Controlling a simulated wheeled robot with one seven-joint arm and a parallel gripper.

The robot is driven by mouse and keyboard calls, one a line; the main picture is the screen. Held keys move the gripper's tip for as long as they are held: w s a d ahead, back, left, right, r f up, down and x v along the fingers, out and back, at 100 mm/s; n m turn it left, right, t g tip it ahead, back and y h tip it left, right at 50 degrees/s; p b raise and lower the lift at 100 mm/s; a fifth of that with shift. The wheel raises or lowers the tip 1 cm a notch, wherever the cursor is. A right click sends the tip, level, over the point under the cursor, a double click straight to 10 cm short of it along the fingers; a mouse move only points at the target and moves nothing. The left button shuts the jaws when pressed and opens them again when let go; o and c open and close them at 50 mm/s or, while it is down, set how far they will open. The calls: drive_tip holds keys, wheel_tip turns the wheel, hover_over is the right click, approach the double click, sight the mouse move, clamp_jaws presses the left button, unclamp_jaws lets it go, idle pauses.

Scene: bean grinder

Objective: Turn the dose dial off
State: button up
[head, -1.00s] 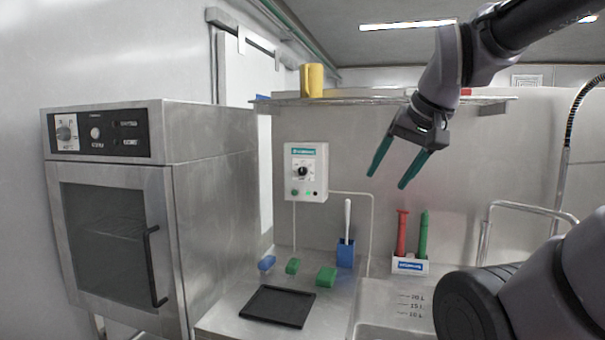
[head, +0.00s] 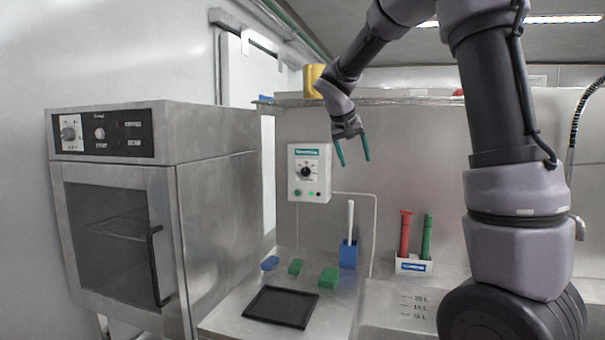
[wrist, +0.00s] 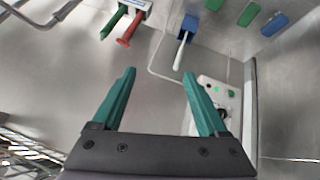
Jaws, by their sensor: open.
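The dose dial (head: 306,172) is a small black knob on a white wall-mounted control box (head: 309,189) with a teal label, and a green light shows below it. The box also shows in the wrist view (wrist: 228,98), partly covered by the right finger, with the dial half hidden beside that finger. My gripper (head: 353,163) has teal fingers, is open and empty, and is just right of the box, apart from the dial in the head view. The dial's exact setting is too small to read.
A metal shelf (head: 400,101) with a yellow cup (head: 312,80) is above the box. A steel oven (head: 112,225) stands at left. Below are a black tray (head: 281,307), coloured blocks, a blue holder (head: 348,255) and a white rack (head: 413,266). A conduit runs beside the box.

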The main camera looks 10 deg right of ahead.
drive_tip(key=w+a+f+n+t+h, duration=0.25)
drive_tip(key=w+a, duration=0.45)
drive_tip(key=w, duration=0.5)
drive_tip(key=n+t+h, duration=0.1)
drive_tip(key=t+h, duration=0.2)
drive_tip(key=t, duration=0.1)
approach(304, 172)
drive_tip(key=shift+g+y, duration=0.25)
drive_tip(key=shift+y, duration=0.1)
drive_tip(key=x, duration=0.8)
drive_tip(key=shift+w+d+r, duration=0.1)
drive_tip(key=shift+d+r, duration=0.2)
clamp_jaws()
